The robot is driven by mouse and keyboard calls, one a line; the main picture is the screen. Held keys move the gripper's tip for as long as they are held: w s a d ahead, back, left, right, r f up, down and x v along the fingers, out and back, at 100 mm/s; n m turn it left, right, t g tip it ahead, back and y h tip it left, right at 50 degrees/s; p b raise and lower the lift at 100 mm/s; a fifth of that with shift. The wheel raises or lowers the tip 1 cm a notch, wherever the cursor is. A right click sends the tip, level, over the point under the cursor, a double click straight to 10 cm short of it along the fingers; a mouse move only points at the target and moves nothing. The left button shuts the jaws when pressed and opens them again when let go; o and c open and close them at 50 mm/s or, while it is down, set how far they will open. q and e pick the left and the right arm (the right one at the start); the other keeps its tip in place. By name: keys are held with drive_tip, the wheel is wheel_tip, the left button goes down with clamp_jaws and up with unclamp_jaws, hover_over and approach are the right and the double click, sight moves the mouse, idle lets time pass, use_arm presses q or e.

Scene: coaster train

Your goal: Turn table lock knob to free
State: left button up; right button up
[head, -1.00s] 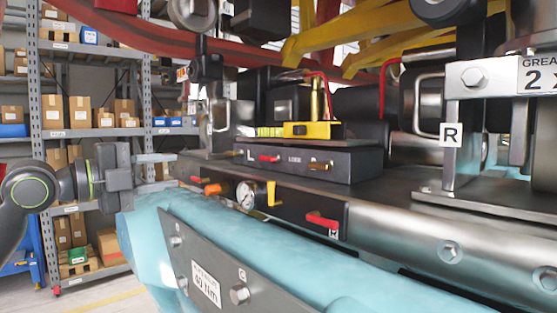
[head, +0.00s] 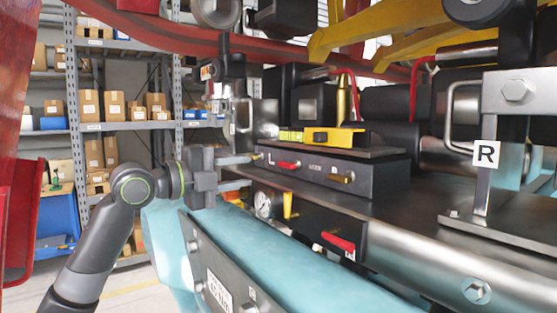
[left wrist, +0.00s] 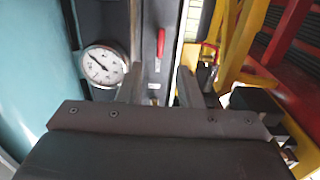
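A dark control box (head: 315,172) on the machine carries a red lever (head: 287,165) beside an L mark and a brass knob (head: 342,177). A small label between them seems to read LOCK; I cannot tell for certain which handle is the table lock knob or how it is set. My left gripper (head: 252,158) points at the box's left end, apparently short of the red lever. In the left wrist view its two fingers (left wrist: 160,90) are apart with nothing between them, and a red lever (left wrist: 160,42) lies beyond. My right gripper is not in view.
Below the box are a pressure gauge (head: 263,204), a yellow handle (head: 288,206) and another red lever (head: 338,241). A yellow block (head: 335,137) sits on top of the box. A teal tube (head: 290,255) runs along the front. A bracket marked R (head: 492,120) stands at right.

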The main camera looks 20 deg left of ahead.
sight(284, 166)
use_arm(q)
drive_tip(key=p+x, duration=0.2)
drive_tip(key=x, duration=0.2)
drive_tip(key=p+x, duration=0.2)
drive_tip(key=x, duration=0.2)
drive_tip(key=shift+w+d+r, duration=0.2)
drive_tip(key=shift+w+d+f, duration=0.15)
drive_tip(key=shift+w+d, duration=0.25)
drive_tip(key=shift+w, duration=0.05)
drive_tip(key=shift+c, duration=0.2)
clamp_jaws()
